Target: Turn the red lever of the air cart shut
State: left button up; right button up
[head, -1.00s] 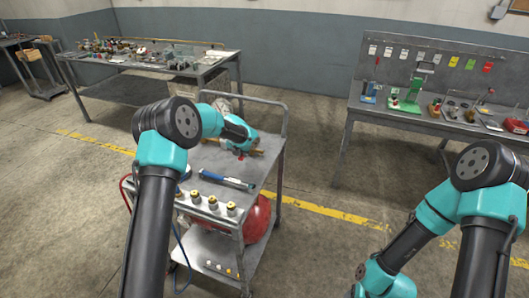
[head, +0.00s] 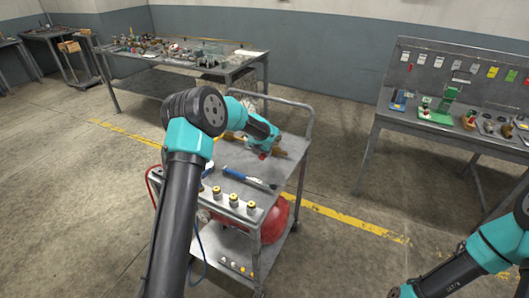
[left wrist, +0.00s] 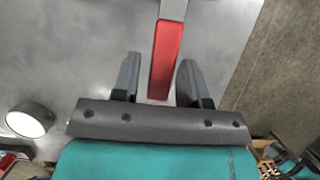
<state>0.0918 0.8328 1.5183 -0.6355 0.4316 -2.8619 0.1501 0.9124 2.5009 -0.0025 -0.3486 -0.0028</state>
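The air cart (head: 292,172) is a grey metal trolley with a red tank (head: 274,222) below its top. My left gripper (head: 264,154) is low over the cart's top, at the red lever (head: 263,156), which is mostly hidden by it in the head view. In the left wrist view the red lever (left wrist: 166,58) reaches down between the two dark fingers of my left gripper (left wrist: 158,80). The fingers are apart, with a gap visible on the lever's left side; contact on the right is unclear. My right arm is at the lower right, its gripper out of frame.
A blue tool (head: 248,178) lies on the cart top, with yellow-topped fittings (head: 234,200) along the front edge. A cluttered bench (head: 262,64) stands behind, another (head: 372,122) at right. The floor between is clear.

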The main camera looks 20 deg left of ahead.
pick_arm(q)
jog(key=shift+o, duration=0.9)
jog(key=v, duration=1.7)
jog(key=shift+r, duration=0.2)
jog(key=shift+s+f, duration=0.1)
